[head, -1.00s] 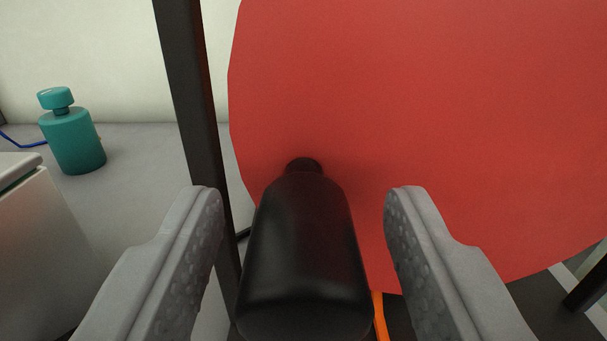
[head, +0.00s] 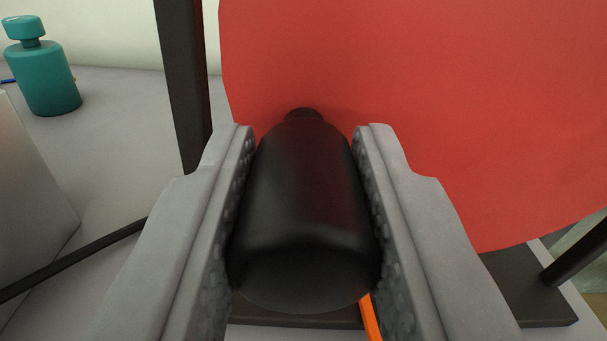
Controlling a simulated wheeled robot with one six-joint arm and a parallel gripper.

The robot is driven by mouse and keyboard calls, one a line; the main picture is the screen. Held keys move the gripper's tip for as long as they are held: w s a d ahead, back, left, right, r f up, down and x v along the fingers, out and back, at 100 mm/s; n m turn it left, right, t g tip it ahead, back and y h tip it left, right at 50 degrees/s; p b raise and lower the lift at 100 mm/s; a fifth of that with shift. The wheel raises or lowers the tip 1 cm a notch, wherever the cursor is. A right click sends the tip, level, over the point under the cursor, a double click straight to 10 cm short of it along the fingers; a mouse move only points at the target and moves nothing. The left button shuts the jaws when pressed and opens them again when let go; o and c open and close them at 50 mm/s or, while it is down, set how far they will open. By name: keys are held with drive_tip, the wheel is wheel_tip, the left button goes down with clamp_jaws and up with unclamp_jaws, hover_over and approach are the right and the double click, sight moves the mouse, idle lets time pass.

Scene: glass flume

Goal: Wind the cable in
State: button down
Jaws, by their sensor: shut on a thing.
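A large red disc (head: 430,110), the side of a cable reel, fills the right and middle of the view. A black handle (head: 305,210) sticks out from the disc toward me. My gripper (head: 307,150) is shut on the handle, with one grey finger on each side of it. An orange cable (head: 370,318) shows as a short piece below the handle, partly hidden by the right finger. The rest of the cable is out of sight.
A dark upright post (head: 181,80) stands at the disc's left edge, and a dark base (head: 530,290) lies below the disc. A teal bottle-shaped object (head: 45,78) stands at the upper left. A pale box (head: 30,190) is at the left edge.

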drive_tip(key=shift+d+f+n, duration=0.3)
drive_tip(key=shift+f+n, duration=0.3)
drive_tip(key=shift+n, duration=0.25)
drive_tip(key=shift+d+f+n, duration=0.25)
drive_tip(key=shift+f+n, duration=0.35)
drive_tip(key=shift+n, duration=0.25)
drive_tip(key=c, duration=1.1)
unclamp_jaws()
drive_tip(key=s, duration=1.7)
drive_tip(key=shift+s, duration=0.25)
